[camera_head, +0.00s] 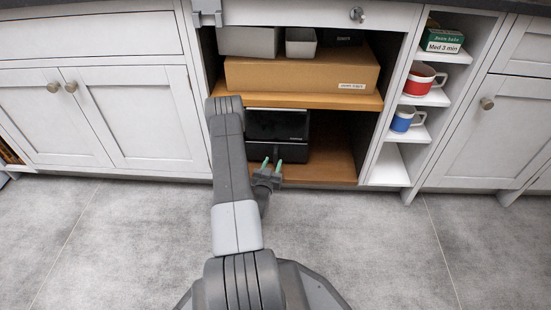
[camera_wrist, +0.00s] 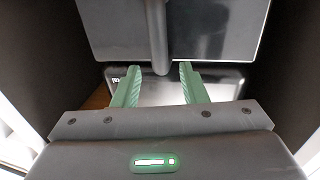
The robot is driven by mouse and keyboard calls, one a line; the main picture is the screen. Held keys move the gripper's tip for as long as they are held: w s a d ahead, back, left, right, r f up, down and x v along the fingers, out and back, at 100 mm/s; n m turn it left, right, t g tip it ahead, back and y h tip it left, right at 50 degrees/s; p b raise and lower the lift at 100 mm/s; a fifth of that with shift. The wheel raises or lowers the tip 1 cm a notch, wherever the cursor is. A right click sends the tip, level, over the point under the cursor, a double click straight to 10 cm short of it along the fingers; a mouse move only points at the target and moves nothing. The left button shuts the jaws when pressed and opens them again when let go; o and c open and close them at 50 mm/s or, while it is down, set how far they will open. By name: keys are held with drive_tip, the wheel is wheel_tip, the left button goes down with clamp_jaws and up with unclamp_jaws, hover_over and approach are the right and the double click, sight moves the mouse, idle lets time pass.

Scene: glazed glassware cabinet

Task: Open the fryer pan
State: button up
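The fryer (camera_head: 277,125) is a black box with a glossy upper panel on the wooden lower shelf of the open cabinet. Its pan (camera_wrist: 205,30) shows as a dark grey front in the wrist view, with a bar-like handle (camera_wrist: 157,35) on it. The pan looks shut in the head view. My gripper (camera_head: 272,163) is in front of the lower part of the fryer. In the wrist view my gripper (camera_wrist: 160,68) has its green fingers apart, with the handle's end between their tips. I cannot tell whether they touch it.
A cardboard box (camera_head: 300,76) lies on the wooden shelf (camera_head: 330,101) above the fryer. Narrow shelves at right hold a red mug (camera_head: 420,83), a blue mug (camera_head: 403,120) and a green box (camera_head: 444,40). The grey floor (camera_head: 380,240) in front is clear.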

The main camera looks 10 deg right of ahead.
sight(275, 157)
drive_tip(key=shift+b+x, duration=0.6)
drive_tip(key=shift+x, duration=2.05)
clamp_jaws()
